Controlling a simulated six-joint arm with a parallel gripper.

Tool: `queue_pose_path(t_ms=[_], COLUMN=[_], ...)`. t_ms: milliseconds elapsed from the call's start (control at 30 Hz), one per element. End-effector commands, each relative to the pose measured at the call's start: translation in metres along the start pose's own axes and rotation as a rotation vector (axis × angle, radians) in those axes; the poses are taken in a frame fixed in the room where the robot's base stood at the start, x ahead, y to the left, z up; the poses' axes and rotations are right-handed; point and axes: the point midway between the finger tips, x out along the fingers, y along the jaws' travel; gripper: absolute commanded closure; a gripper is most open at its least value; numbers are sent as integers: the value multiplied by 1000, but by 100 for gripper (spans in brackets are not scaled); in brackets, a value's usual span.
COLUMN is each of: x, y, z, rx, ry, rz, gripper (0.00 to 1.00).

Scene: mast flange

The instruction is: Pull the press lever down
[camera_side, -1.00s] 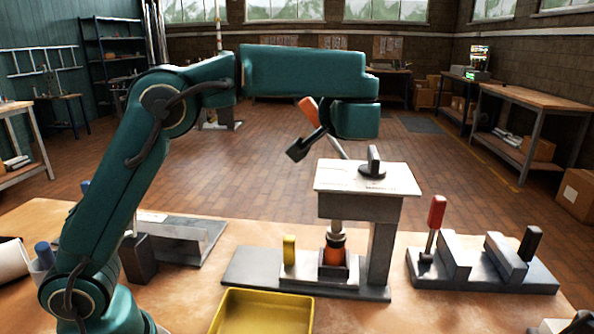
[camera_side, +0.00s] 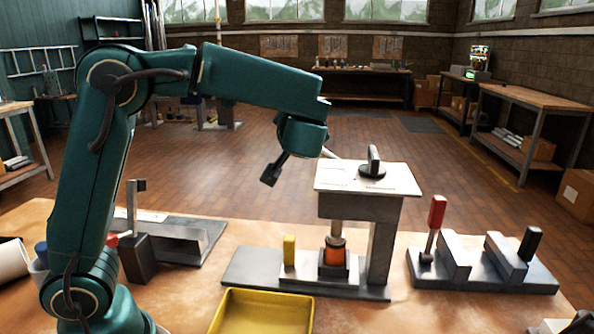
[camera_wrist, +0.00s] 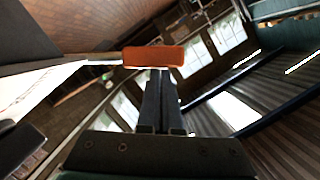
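The press (camera_side: 352,206) stands on the bench with a white top plate and a grey column. Its lever rod (camera_side: 331,153) slopes up and left from the top; the handle is hidden behind my wrist in the side view. In the wrist view the orange handle (camera_wrist: 153,56) lies across the picture just beyond my fingertips; I cannot tell whether they touch. My gripper (camera_side: 269,180) is left of the press, tilted down, and its dark fingers also show in the wrist view (camera_wrist: 160,80), close together with nothing visible between them. Below the top are the ram and an orange part (camera_side: 334,256).
A black knob (camera_side: 373,163) stands on the press top. A yellow block (camera_side: 289,250) stands on its base. A yellow tray (camera_side: 262,312) is in front. Right is a fixture with a red-handled lever (camera_side: 437,212); left is a grey fixture (camera_side: 185,240).

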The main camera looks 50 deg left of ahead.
Motion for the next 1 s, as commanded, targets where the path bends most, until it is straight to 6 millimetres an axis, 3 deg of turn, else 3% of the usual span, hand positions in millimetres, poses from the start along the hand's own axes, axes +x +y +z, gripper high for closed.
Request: queue_pose_path(t_ms=[233,500,800,1000], x=[-2,-10,-78,-102], y=[-1,-4,-4,-6], z=[-8,-41,-40,-39], rx=[-3,-5,0,1], ry=[1,1,5,2], rz=[0,1,6,3], gripper=[100,100,100,100])
